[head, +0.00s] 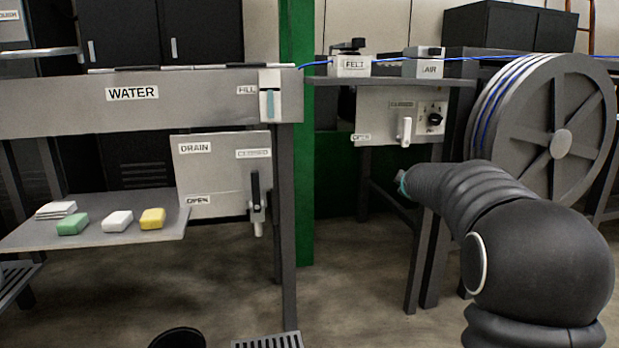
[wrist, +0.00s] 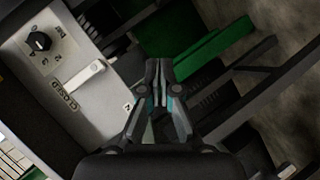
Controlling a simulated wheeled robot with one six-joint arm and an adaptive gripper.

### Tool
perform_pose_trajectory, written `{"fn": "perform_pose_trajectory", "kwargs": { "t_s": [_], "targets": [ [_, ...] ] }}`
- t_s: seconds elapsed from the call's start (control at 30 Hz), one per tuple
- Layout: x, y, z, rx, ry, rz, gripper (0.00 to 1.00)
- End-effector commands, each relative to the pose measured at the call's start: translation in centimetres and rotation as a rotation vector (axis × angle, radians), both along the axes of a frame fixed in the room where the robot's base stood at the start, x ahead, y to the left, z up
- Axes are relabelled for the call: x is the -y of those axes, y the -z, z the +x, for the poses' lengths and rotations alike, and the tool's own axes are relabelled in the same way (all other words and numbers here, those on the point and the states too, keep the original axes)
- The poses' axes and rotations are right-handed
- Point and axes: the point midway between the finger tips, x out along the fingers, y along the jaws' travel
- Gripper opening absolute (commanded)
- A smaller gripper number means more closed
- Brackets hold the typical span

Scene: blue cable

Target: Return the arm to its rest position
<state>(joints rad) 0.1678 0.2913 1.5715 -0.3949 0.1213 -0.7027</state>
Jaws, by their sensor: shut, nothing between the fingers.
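My gripper (wrist: 157,70) shows in the wrist view with its two fingers together and nothing between them. In the head view my dark arm reaches in from the lower right, and its far end points toward the space below the grey panel (head: 376,118) with the white lever (head: 405,131).
A large cable reel (head: 562,143) stands at the right behind my arm. The blue cable (head: 395,60) runs along the top past the FELT box (head: 351,66) and AIR box (head: 430,66). The WATER trough (head: 200,108) and a shelf with soap bars (head: 118,221) are at left.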

Motion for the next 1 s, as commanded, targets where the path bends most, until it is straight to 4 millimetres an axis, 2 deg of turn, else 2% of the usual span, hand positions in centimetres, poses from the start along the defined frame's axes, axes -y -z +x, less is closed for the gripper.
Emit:
{"fn": "perform_pose_trajectory", "kwargs": {
  "t_s": [0.1, 0.17, 0.2, 0.4, 0.6, 0.8, 0.9, 1.0],
  "targets": [
    [-0.4, 3.3, -5.3, -0.131, 0.133, 0.196, 0.0],
    [-1.0, 4.6, -8.5, -0.195, 0.205, 0.292, 0.0],
    [-1.5, 5.3, -10.8, -0.236, 0.254, 0.353, 0.0],
    [-4.7, 7.4, -22.6, -0.408, 0.472, 0.596, 0.0],
    [-8.0, 8.1, -33.3, -0.528, 0.624, 0.748, 0.0],
    [-10.7, 8.2, -42.1, -0.602, 0.691, 0.835, 0.0],
    [-11.8, 7.9, -45.5, -0.612, 0.681, 0.856, 0.0],
    [-12.5, 7.2, -47.6, -0.59, 0.651, 0.87, 0.0]
  ]
}}
